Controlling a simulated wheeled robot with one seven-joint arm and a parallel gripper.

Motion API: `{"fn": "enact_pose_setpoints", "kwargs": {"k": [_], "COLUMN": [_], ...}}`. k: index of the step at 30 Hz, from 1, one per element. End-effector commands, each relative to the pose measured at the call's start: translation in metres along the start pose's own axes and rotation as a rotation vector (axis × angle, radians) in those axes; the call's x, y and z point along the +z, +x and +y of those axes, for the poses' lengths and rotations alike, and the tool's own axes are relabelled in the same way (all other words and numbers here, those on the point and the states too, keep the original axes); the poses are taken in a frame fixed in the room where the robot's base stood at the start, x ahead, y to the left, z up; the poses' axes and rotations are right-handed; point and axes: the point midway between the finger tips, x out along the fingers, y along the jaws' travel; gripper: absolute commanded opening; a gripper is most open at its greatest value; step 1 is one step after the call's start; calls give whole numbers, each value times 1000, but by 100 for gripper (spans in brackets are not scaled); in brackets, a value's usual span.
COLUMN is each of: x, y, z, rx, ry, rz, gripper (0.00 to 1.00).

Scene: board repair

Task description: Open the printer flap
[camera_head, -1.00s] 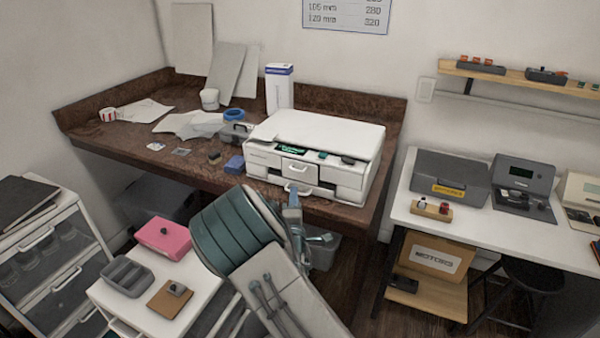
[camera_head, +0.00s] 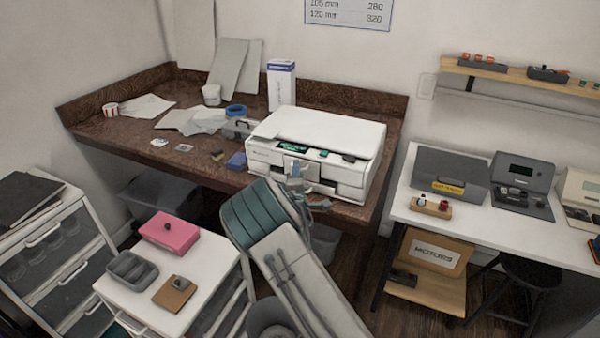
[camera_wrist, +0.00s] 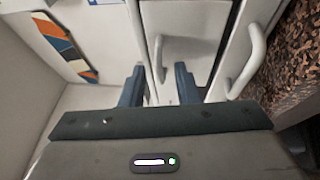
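The white printer (camera_head: 322,135) stands on the brown workbench with its lid closed. Its front flap (camera_wrist: 193,22) looks closed in the wrist view, with a white bar handle (camera_wrist: 158,55) along its left edge there. My gripper (camera_head: 295,172) is at the printer's front and hides part of it in the head view. In the wrist view my gripper (camera_wrist: 160,75) is open, its two blue-grey fingers apart. The handle shows between and ahead of the fingertips; contact cannot be told. A second white handle (camera_wrist: 247,58) is further right, towards the bench top.
The brown workbench (camera_head: 190,163) also holds a blue block (camera_head: 237,161), papers (camera_head: 190,121) and a tall white box (camera_head: 281,85). A white cabinet (camera_head: 205,276) with a pink box (camera_head: 169,233) stands at front left. A white table (camera_head: 500,222) is at right.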

Motion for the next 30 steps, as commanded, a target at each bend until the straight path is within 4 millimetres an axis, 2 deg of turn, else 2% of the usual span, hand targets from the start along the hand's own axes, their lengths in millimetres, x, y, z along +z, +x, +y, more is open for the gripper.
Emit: {"fn": "enact_pose_setpoints", "kwargs": {"k": [1, 3, 4, 7, 8, 9, 11, 23, 30], "x": [0, 0, 0, 0, 18, 9, 5, -4, -14], "y": [0, 0, 0, 0, -1, 0, 0, -4, -10], "z": [0, 0, 0, 0, -1, 0, 0, -5, -14], "rx": [0, 0, 0, 0, -2, 1, 2, 53, 140], "ry": [0, 0, 0, 0, -3, -1, 0, -20, -53], "rz": [0, 0, 0, 0, -6, -2, -2, 1, 13], "gripper": [26, 6, 0, 0, 0, 0, 0, 0, 0]}}
